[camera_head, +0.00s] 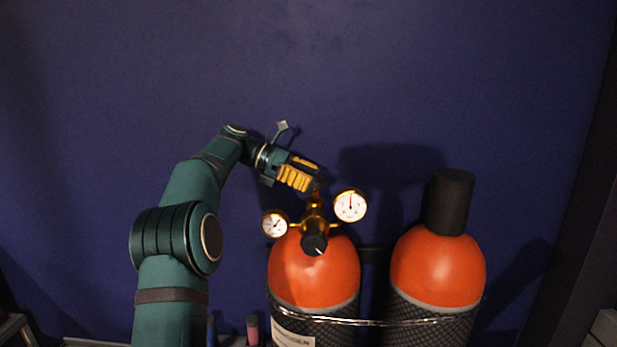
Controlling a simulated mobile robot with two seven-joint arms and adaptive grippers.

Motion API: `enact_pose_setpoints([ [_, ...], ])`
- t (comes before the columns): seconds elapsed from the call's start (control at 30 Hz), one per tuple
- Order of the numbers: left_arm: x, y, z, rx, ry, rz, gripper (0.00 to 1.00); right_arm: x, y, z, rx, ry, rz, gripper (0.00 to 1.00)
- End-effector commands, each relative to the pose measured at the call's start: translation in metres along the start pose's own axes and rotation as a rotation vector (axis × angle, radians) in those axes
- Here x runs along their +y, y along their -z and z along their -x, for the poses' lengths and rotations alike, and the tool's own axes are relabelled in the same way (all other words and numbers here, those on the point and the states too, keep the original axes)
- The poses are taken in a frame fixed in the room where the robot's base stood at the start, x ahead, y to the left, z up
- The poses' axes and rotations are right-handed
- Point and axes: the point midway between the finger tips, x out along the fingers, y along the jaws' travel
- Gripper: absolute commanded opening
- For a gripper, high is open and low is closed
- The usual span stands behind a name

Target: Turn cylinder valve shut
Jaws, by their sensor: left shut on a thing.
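The left gas cylinder (313,273) has an orange top and dark mesh around its body. A brass valve and regulator (313,215) sits on it, with a black knob (314,243) at the front. A small gauge (275,224) is on its left and a larger gauge (350,206) on its right. My left gripper (316,186) reaches in from the upper left and is shut on the top of the valve. Its fingers hide the part they hold. My right gripper is not in view.
A second orange cylinder (438,266) with a black cap (450,202) stands upright to the right. A metal chain (370,322) runs across both cylinders. A dark blue wall (450,80) is behind them.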

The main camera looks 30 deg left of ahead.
Motion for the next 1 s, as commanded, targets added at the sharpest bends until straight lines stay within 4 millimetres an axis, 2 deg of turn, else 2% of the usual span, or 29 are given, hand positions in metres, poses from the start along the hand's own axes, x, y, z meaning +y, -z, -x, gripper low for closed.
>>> enact_pose_setpoints([
  [0.4, 0.0013, 0.0025, -0.0027, 0.002, 0.101, -0.034, 0.15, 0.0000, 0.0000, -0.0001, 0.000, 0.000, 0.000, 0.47],
  [0.97, 0.0010, 0.0026, -0.0028, 0.002, 0.116, -0.037, 0.15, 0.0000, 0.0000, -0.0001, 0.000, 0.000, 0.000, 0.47],
  [1.0, 0.0010, 0.0027, -0.0028, 0.002, 0.116, -0.037, 0.64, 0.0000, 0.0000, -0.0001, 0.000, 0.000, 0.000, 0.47],
])
